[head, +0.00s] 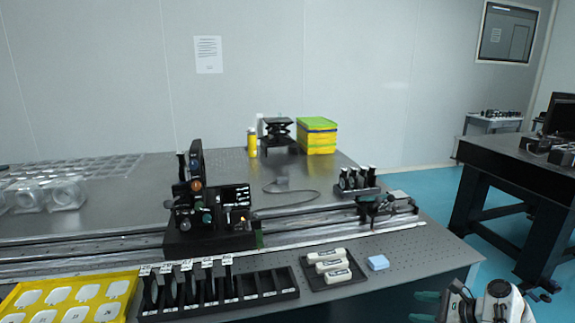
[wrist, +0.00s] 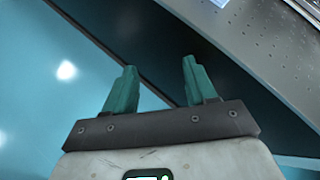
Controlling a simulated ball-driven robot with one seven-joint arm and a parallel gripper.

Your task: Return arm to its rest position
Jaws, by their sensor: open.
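My gripper (head: 428,306) shows at the bottom right of the head view, low beside the right front corner of the optical table (head: 440,262). In the wrist view my gripper (wrist: 157,82) has its two green fingers apart, with nothing between them. Below it are the blue floor (wrist: 70,70) and the dark side of the table. The perforated table top shows at the upper right of the wrist view. The gripper touches nothing that I can see.
On the table are a black slotted rack (head: 220,296), a yellow tray (head: 70,300), a black tray with white blocks (head: 331,268), a blue block (head: 378,262) and a rail with optical mounts (head: 208,210). A second dark table (head: 510,158) stands at the right. Floor between the tables is clear.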

